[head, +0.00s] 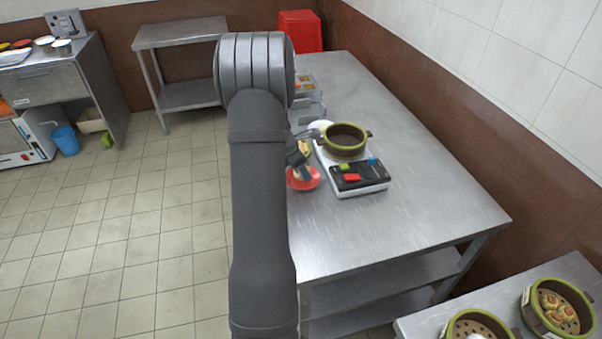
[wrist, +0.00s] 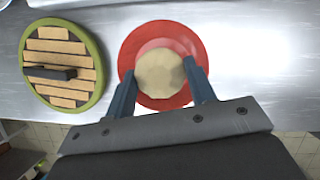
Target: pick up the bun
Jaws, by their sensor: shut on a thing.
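The bun (wrist: 160,74) is pale and round, and it shows in the wrist view between the two blue fingers of my gripper (wrist: 161,86). The gripper is shut on the bun. Under it is a red plate (wrist: 137,50) on the steel table; whether the bun still touches the plate I cannot tell. In the head view the red plate (head: 305,179) shows at the table's left edge, partly hidden behind my arm, with my gripper (head: 299,168) just above it. The bun is too small and covered to make out clearly there.
A round slatted lid (wrist: 63,65) with a green rim lies left of the plate in the wrist view. The table's right front (head: 430,205) is clear.

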